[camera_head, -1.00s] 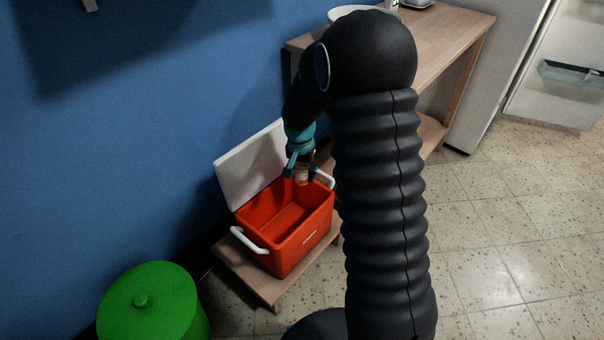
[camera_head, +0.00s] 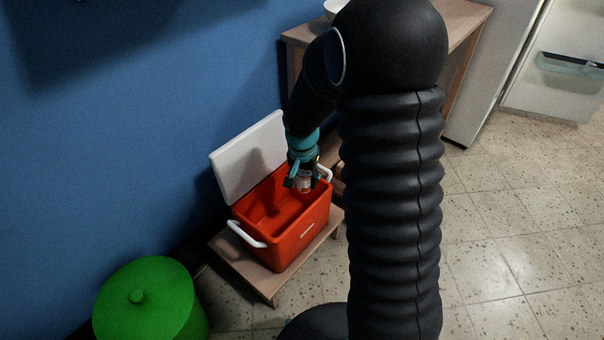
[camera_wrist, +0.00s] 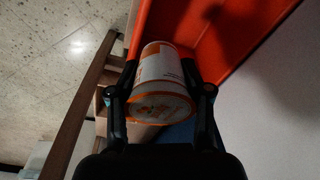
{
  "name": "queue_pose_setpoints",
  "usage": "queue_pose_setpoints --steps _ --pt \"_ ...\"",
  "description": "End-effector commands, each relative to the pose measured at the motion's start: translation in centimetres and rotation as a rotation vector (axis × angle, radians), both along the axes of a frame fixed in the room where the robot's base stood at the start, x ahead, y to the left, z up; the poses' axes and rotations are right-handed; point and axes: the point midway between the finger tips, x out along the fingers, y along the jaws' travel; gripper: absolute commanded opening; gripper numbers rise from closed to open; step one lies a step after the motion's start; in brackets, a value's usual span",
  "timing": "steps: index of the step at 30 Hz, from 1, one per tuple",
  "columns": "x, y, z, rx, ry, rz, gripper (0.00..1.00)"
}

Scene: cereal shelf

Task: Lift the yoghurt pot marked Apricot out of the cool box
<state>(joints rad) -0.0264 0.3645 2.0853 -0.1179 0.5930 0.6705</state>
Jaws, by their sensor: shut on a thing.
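A white yoghurt pot with orange bands (camera_wrist: 160,75) is held between the two fingers of my gripper (camera_wrist: 160,95) in the wrist view. Its lid end faces the camera, and its marking is too dark and small to read. In the head view the pot (camera_head: 304,183) shows small below my gripper (camera_head: 303,181), over the back right part of the orange cool box (camera_head: 298,245). The pot appears at or above the rim; its exact height is hard to tell. The box's white lid (camera_head: 248,160) stands open against the wall. The visible box floor looks empty.
The cool box stands on a low wooden stand (camera_head: 238,268). A green lidded bin (camera_head: 150,305) is at the front left. A wooden shelf unit (camera_head: 465,22) is behind, by the blue wall. A white handle (camera_head: 247,235) sticks out at the box's left. Tiled floor on the right is clear.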

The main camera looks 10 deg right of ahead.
Motion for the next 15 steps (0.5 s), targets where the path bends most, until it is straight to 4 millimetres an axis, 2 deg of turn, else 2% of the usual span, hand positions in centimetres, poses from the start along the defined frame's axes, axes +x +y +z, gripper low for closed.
queue_pose_setpoints --steps 15 --pt "-4.5 0.0 0.0 0.000 -0.001 0.001 0.10"
